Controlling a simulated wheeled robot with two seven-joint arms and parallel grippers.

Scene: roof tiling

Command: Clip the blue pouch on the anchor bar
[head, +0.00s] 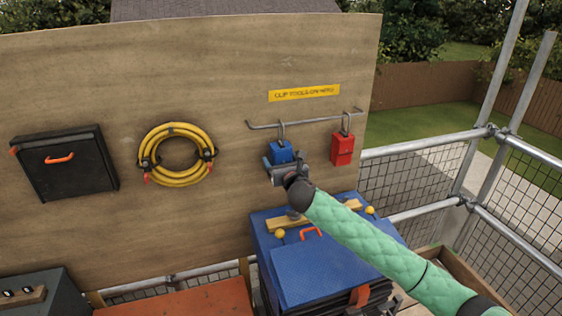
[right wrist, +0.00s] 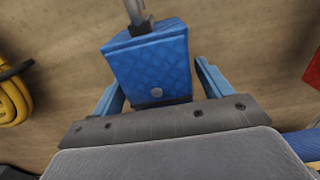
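The blue pouch (head: 281,152) hangs upright below the anchor bar (head: 310,121), its grey clip (head: 282,131) meeting the bar at the left part. My right gripper (head: 273,165) is at the lower part of the pouch. In the right wrist view the blue pouch (right wrist: 150,62) lies between the two blue fingers of the right gripper (right wrist: 160,92). A gap shows between the pouch and each finger, so the gripper looks open. The top of the clip is cut off in that view. My left gripper is not in view.
A red pouch (head: 343,149) hangs on the bar to the right. A yellow hose coil (head: 177,128) and a black case (head: 64,163) are on the plywood board (head: 220,60). A blue box (head: 320,270) stands below my right arm. Scaffold rails (head: 425,145) are at the right.

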